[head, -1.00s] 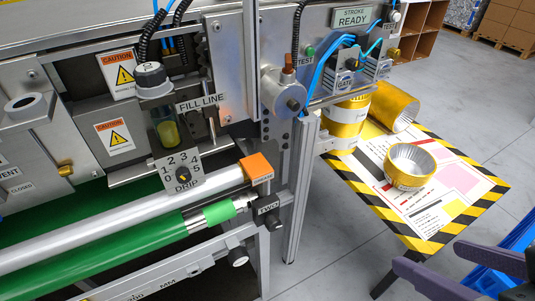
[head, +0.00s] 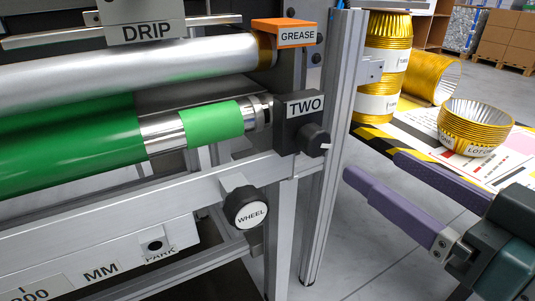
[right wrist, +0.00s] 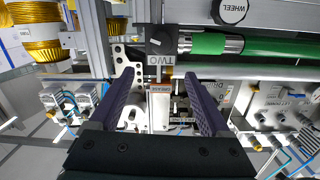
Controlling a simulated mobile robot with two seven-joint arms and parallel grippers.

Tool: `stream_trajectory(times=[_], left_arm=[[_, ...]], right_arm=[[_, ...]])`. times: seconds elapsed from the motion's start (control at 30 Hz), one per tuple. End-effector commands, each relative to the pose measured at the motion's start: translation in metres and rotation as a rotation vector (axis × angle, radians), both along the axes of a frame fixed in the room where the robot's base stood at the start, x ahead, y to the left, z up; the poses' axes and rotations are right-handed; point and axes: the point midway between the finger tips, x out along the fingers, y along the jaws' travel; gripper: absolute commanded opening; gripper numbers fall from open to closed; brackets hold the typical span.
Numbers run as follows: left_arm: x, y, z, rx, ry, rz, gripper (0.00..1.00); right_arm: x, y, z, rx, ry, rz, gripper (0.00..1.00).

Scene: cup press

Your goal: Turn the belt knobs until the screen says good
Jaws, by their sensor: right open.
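The black knob (head: 313,140) on the block labelled TWO (head: 298,107) sits at the right end of the green belt roller (head: 70,145). This knob also shows in the right wrist view (right wrist: 158,40), beyond the fingertips. A second black knob, labelled WHEEL (head: 247,208), is lower on the frame; it is at the top of the right wrist view (right wrist: 229,10). My right gripper (head: 373,166) is open and empty, to the right of the TWO knob and apart from it. Its purple fingers also show in the right wrist view (right wrist: 159,76). No readable screen and no left gripper are in view.
An orange GREASE block (head: 284,34) and a silver roller (head: 130,65) lie above the TWO block. A metal post (head: 329,190) stands just right of the knob. Gold foil cups (head: 475,127) sit on a striped table behind my gripper.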

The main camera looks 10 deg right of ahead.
Motion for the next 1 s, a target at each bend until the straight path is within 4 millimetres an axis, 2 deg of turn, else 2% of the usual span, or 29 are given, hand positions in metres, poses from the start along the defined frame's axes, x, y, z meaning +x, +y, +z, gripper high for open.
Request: stream_trajectory(times=[0.03, 0.1, 0.33, 0.7, 0.83, 1.0], left_arm=[[0.0, 0.0, -0.024, 0.0, 0.0, 0.0, 0.0], [0.0, 0.0, -0.031, -0.001, -0.001, 0.001, 0.0], [0.0, -0.002, -0.035, -0.007, -0.001, 0.004, 0.0], [0.0, -0.003, -0.051, -0.011, -0.001, 0.007, 0.0], [0.0, -0.003, -0.055, -0.011, -0.002, 0.007, 0.0], [0.0, -0.002, -0.056, -0.007, -0.002, 0.005, 0.0]], right_arm=[[0.001, -0.001, -0.021, 0.007, -0.018, 0.001, 0.81], [0.001, -0.002, -0.025, 0.016, -0.039, 0.003, 0.81], [0.011, 0.0, -0.023, 0.028, -0.062, 0.003, 0.81], [0.071, 0.022, -0.023, 0.027, -0.062, 0.004, 0.81], [0.085, 0.027, -0.024, 0.027, -0.059, 0.003, 0.81], [0.094, 0.031, -0.023, 0.025, -0.056, 0.004, 0.81]])
